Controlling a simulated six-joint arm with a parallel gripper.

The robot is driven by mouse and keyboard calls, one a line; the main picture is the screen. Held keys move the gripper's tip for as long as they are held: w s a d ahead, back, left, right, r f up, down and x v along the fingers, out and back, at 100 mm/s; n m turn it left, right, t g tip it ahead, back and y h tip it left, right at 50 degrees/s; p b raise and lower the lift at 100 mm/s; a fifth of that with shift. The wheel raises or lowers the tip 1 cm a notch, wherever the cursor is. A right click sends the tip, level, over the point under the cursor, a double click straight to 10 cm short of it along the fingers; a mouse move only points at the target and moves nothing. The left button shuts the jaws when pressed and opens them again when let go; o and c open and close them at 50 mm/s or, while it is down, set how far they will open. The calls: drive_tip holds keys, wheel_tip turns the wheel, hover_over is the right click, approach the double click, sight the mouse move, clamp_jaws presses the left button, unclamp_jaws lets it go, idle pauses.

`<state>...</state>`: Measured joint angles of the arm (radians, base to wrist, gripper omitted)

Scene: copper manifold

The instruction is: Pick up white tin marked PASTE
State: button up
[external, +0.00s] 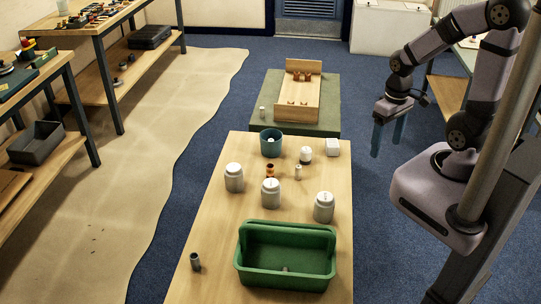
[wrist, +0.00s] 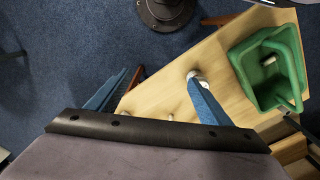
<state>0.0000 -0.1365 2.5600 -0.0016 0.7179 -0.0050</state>
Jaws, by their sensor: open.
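Several pale tins stand upright on the wooden table: one at left (external: 234,178), one in the middle (external: 271,194), one at right (external: 324,208), and a smaller dark-banded one (external: 305,155) farther back. Their markings are too small to read, so I cannot tell which says PASTE. My gripper (external: 387,145) is open and empty, hanging over the blue floor to the right of the table, apart from all the tins. In the wrist view its two blue fingers (wrist: 158,88) are spread, and the right one covers part of the table.
A green tray (external: 286,285) stands at the table's near end, also in the wrist view (wrist: 245,68). A teal pot (external: 270,143), a white block (external: 333,147), small brown (external: 270,171) and pale (external: 298,172) pieces and a grey cylinder (external: 195,262) share the table.

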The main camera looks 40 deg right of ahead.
drive_tip(key=n+t+b, duration=0.3)
drive_tip(key=n+t, duration=1.5)
drive_tip(key=n, duration=1.8)
approach(331, 204)
drive_tip(key=w, duration=0.2)
drive_tip(key=w+d+r, duration=0.1)
drive_tip(key=w, duration=0.3)
drive_tip(key=shift+d+r, duration=0.3)
drive_tip(key=shift+s+a+f+n+y+b, duration=0.25)
drive_tip(key=shift+f+n+y, duration=0.25)
drive_tip(key=shift+y, duration=0.35)
drive_tip(key=shift+s+a+f+n+y+b, duration=0.1)
drive_tip(key=shift+f+n+y+b, duration=0.2)
drive_tip(key=shift+n+y, duration=0.45)
